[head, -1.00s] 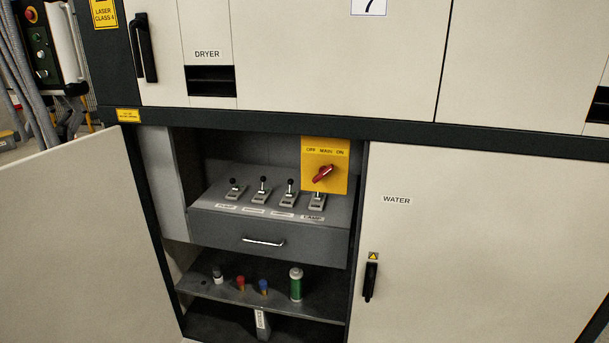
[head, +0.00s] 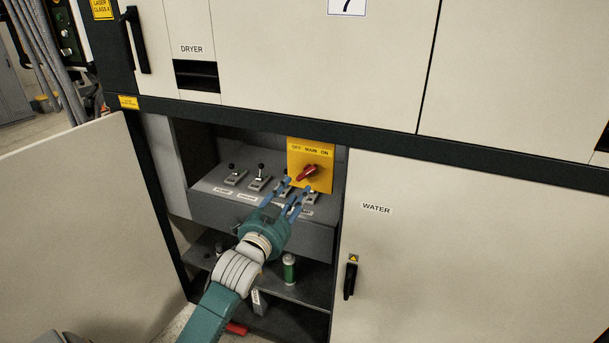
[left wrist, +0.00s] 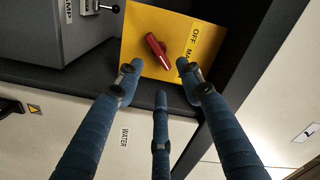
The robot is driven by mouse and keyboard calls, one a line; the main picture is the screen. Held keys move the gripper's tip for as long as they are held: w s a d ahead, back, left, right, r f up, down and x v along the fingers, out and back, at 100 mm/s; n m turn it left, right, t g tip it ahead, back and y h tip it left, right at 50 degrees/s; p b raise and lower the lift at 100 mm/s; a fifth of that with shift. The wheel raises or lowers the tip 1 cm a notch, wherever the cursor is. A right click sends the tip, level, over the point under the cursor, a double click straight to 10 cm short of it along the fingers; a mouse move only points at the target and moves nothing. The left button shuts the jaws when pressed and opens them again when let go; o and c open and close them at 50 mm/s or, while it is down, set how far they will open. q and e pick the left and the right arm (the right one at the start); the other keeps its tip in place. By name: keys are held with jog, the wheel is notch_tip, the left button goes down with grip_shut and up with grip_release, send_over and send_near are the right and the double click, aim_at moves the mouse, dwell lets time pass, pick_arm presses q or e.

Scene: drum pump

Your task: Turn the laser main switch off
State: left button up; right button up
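The laser main switch is a red rotary knob (head: 307,173) on a yellow plate (head: 325,183) marked OFF, MAIN, ON, inside the open cabinet bay. The knob's handle slants from lower left to upper right, towards the ON side. My left gripper (head: 297,188) is open and empty just in front of the plate, slightly below and left of the knob. In the left wrist view, the knob (left wrist: 156,46) shows beyond the spread fingertips (left wrist: 159,76), apparently apart from them. The yellow plate (left wrist: 143,22) is partly hidden by the fingers there. My right gripper is not in view.
Several lever switches (head: 235,176) stand on the grey console left of the plate, some behind my gripper. An open door (head: 80,230) stands left of the bay; the closed WATER door (head: 440,250) is at right. A shelf below holds a green cylinder (head: 289,268).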

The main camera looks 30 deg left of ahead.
aim_at(308, 174)
pick_arm(q)
jog(key=x, duration=0.3)
jog(key=p+x, duration=0.1)
jog(key=x, duration=0.2)
jog(key=shift+w+d, duration=0.15)
jog(key=shift+w, duration=0.25)
jog(key=shift+w+f+p, duration=0.1)
jog(key=shift+w+p, duration=0.25)
jog(key=shift+w, duration=0.45)
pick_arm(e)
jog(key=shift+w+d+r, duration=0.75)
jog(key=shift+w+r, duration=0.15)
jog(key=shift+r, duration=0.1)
pick_arm(q)
jog(key=shift+c, duration=0.3)
grip_shut()
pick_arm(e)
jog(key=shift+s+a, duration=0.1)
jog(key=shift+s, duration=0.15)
